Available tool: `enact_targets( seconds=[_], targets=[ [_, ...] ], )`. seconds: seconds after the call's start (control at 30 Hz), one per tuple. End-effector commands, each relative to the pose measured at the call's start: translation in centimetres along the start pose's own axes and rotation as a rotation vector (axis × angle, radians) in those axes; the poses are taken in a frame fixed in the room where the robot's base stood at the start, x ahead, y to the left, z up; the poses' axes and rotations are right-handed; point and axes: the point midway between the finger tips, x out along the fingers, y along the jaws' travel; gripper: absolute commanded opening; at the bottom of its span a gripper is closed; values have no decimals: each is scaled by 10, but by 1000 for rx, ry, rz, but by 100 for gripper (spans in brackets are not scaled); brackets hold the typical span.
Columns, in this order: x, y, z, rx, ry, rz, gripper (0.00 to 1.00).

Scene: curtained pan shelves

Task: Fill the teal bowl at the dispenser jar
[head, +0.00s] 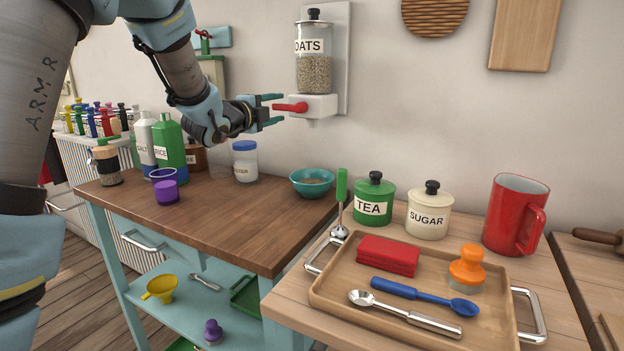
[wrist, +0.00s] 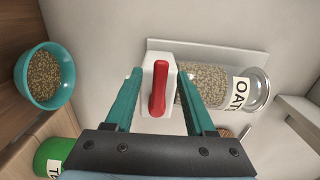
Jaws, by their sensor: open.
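The oats dispenser jar (head: 313,74) is mounted on the wall, a clear jar of grain with a black knob and an OATS label. It also shows on its side in the wrist view (wrist: 208,87). Its white base has a red lever (head: 291,107) pointing toward my gripper. My gripper (head: 277,109) is open and empty, with its teal fingers on either side of the lever in the wrist view (wrist: 160,85). The lever's contact with the fingers cannot be told. The teal bowl (head: 312,192) stands on the brown counter below the dispenser and holds brown grain, clear in the wrist view (wrist: 43,50).
A white-and-blue jar (head: 245,165) stands left of the bowl. A green TEA jar (head: 374,198) and a SUGAR jar (head: 428,212) stand to its right, behind a wooden tray (head: 333,292) of utensils. Bottles and purple cups crowd the counter's left part. Its front middle is clear.

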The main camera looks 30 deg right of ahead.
Motion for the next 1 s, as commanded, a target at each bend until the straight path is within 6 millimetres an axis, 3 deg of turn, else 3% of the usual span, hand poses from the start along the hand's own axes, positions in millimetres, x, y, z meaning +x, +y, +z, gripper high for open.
enact_targets(
  seconds=[0.6, 1.0],
  targets=[
    [-11, 1, 0, 0, -1, -1, 55],
    [-48, 2, 0, 1, -1, -1, 55]
  ],
)
